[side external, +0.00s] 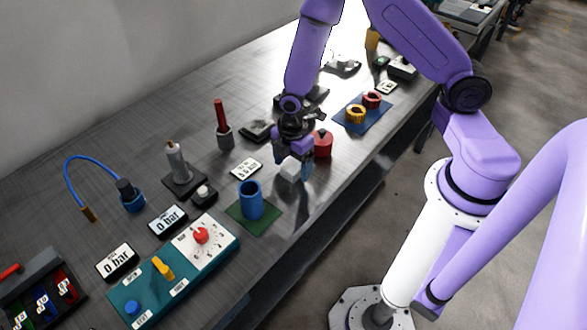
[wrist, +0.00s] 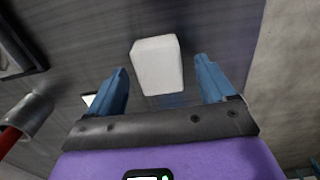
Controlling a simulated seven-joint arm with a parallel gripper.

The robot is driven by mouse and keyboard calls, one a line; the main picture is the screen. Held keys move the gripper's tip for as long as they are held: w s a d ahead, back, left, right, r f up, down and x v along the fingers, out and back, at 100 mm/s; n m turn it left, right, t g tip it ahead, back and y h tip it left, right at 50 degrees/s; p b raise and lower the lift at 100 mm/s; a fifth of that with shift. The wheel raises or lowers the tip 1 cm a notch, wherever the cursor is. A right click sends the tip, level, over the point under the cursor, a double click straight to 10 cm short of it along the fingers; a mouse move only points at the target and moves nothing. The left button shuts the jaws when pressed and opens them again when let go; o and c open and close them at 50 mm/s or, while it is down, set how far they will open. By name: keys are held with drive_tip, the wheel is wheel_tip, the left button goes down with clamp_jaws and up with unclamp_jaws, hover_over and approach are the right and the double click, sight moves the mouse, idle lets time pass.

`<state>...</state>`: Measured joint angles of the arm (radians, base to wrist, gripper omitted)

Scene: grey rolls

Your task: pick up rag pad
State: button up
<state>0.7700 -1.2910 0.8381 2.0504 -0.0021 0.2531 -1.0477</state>
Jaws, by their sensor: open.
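The rag pad looks like a small white block (side external: 291,168) on the grey bench, just below my gripper in the side external view. It also shows in the wrist view as a white block (wrist: 157,65), ahead of and between the two blue fingers. My gripper (wrist: 163,88) is open and empty, with the fingers spread wider than the pad. In the side external view my gripper (side external: 295,165) is low over the bench at the pad, partly covering it. I cannot tell there whether a finger touches the pad.
A red container (side external: 322,144) stands close behind the gripper. A blue cup (side external: 251,200) stands on a green mat (side external: 240,217) to the left. A white label card (side external: 246,168) lies nearby. The bench's front edge (side external: 330,200) is close on the right.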

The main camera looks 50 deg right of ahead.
drive_tip(key=shift+f, duration=0.5)
drive_tip(key=c, duration=1.1)
drive_tip(key=shift+o, duration=0.2)
drive_tip(key=shift+r, duration=0.85)
drive_tip(key=s+d+r, duration=0.2)
drive_tip(key=s+r, duration=0.9)
drive_tip(key=s, duration=0.2)
drive_tip(key=shift+s+d+r, duration=0.15)
drive_tip(key=shift+s+d, duration=0.1)
drive_tip(key=shift+s, duration=0.15)
